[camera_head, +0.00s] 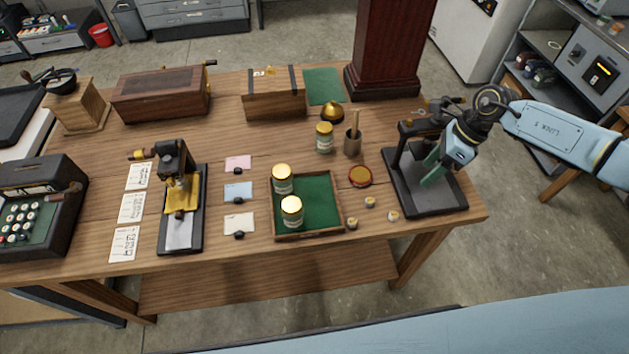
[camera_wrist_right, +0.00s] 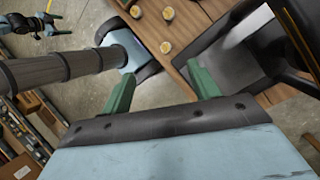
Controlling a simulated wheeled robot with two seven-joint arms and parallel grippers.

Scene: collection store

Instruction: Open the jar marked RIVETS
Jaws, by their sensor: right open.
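Three jars with gold lids and pale labels are in the head view. One jar (camera_head: 282,180) and another jar (camera_head: 291,210) stand in the green-lined tray (camera_head: 307,236). A third jar (camera_head: 324,137) stands behind the tray on the bench. The label words are too small to read, so I cannot tell which is marked RIVETS. My right gripper (camera_head: 434,170) is open and empty over the black stand at the bench's right end, apart from the jars. Its green fingers are spread in the wrist view (camera_wrist_right: 163,88). My left gripper (camera_wrist_right: 42,22) seems to show small at the wrist view's upper left.
The black stand (camera_head: 440,197) is beside my right gripper. A press (camera_head: 178,200) and a wooden box (camera_head: 273,100) also stand on the bench.

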